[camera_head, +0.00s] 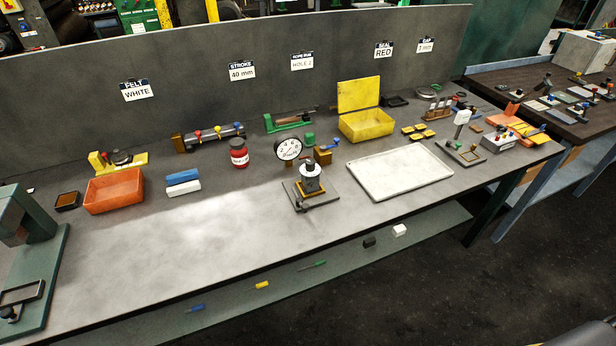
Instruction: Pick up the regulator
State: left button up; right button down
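No part is labelled as the regulator, so I cannot tell for certain which one it is. A round white dial gauge (289,149) stands near the middle of the grey bench. Beside it is a small brass-coloured block with a blue handle (323,154); I cannot tell whether the two are joined. In front, a silver and black cylindrical unit (310,180) sits upright on a yellow-edged seat on a dark plate (325,193). Neither of my grippers is in view.
A white tray (400,172) lies right of the cylindrical unit. A yellow open box (367,126), red jar (239,154), orange bin (114,191) and green press (40,260) stand on the bench (200,260). Its front middle is clear. Small parts lie on the lower shelf.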

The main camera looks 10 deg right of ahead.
aim_at(310, 182)
jog(key=z, duration=2.65)
jog(key=i, duration=2.25)
jog(key=u, duration=2.85)
